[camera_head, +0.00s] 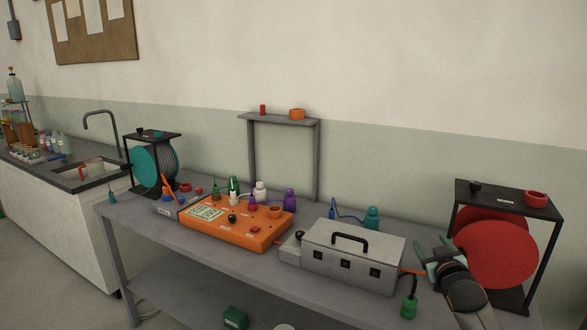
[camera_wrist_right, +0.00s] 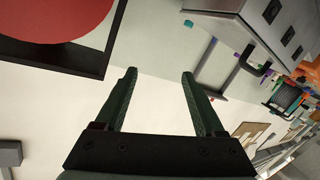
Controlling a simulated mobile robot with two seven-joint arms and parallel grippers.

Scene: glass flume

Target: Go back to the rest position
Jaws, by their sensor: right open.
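My right gripper (camera_head: 437,247) shows in the head view at the right, in front of the black frame with the red discs. Its fingers are green. In the right wrist view my right gripper (camera_wrist_right: 160,75) is open, with two green fingers apart and nothing between them. The left gripper does not show in either view.
A grey table (camera_head: 165,233) carries an orange panel box (camera_head: 250,242), a grey metal box (camera_head: 375,239), several coloured bottles, and a black frame (camera_head: 540,213) with red discs (camera_head: 497,253). A grey shelf stand (camera_head: 283,120) rises behind. A sink counter (camera_head: 50,177) stands at the left.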

